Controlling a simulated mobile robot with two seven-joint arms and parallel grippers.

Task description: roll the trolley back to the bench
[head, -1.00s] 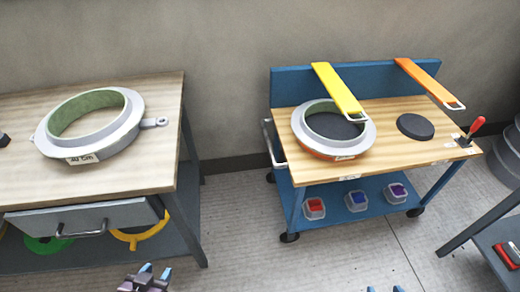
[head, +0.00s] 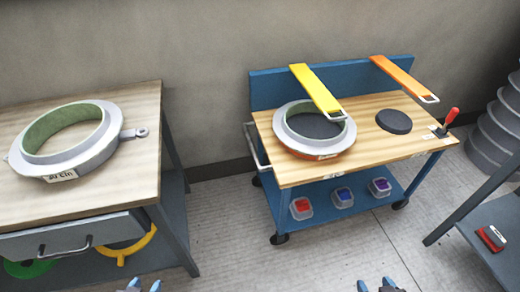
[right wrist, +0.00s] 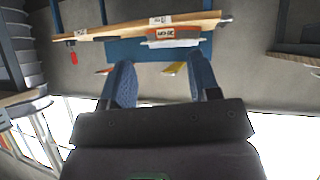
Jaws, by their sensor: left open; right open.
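The trolley (head: 395,168) is blue with a wooden top and dark castors, standing against the wall right of centre in the head view. Its grey handle (head: 252,143) is on its left end, facing the bench. The wooden-topped bench (head: 130,150) is at the left, with a floor gap between the two. My left gripper (head: 143,286) is open and empty at the bottom edge, in front of the bench. My right gripper (head: 376,287) is open and empty at the bottom, in front of the trolley. The right wrist view shows its blue fingers (right wrist: 162,85) apart, with the trolley beyond.
A ring mould (head: 62,140) lies on the bench; another (head: 312,130) is on the trolley with a black disc (head: 394,121) and red-handled clamp (head: 450,118). Yellow (head: 316,88) and orange (head: 404,77) straps overhang it. Bins sit below. Another table (head: 490,222) stands right.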

